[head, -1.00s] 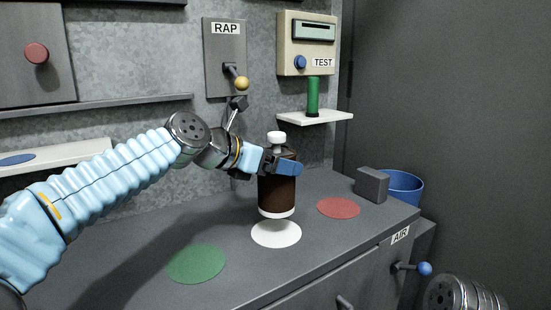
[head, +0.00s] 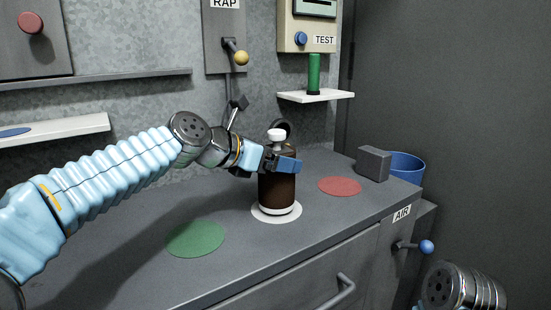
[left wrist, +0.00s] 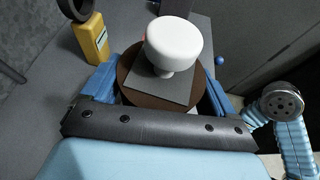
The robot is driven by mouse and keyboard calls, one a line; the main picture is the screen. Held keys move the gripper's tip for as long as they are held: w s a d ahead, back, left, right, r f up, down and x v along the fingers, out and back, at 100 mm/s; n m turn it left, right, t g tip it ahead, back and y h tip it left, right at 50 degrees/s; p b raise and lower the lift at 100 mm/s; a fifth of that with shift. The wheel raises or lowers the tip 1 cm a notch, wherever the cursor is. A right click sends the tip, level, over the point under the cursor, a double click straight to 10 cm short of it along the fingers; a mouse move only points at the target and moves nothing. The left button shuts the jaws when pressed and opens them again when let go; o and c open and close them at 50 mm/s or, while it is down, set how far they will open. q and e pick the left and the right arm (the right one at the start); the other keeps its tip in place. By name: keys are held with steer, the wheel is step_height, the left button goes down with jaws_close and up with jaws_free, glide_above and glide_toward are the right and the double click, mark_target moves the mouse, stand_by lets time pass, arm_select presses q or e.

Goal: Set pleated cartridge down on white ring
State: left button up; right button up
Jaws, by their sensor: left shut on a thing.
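The pleated cartridge (head: 277,190) is a dark brown upright cylinder with a white band at its foot and a white knob on top. The knob (left wrist: 174,42) fills the middle of the left wrist view, above the cartridge's brown top. My left gripper (head: 284,163) is shut around the cartridge's upper part, with blue fingers on either side. The white ring (head: 258,212) lies flat on the counter directly under the cartridge, its rim showing around the foot. The foot appears at the ring's surface; I cannot tell whether a thin gap remains. My right gripper is out of view.
A green disc (head: 196,239) lies on the counter to the left and a red disc (head: 340,186) to the right. A grey block (head: 373,163) stands at the right edge, before a blue bin (head: 407,167). A yellow object (left wrist: 91,40) with a dark ring stands close by.

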arm_select(q)
steer(key=shift+f+b, duration=0.35)
steer(key=shift+f, duration=0.15)
steer(key=o, duration=1.1)
steer(key=v, duration=1.3)
steer(key=shift+s+a, duration=0.3)
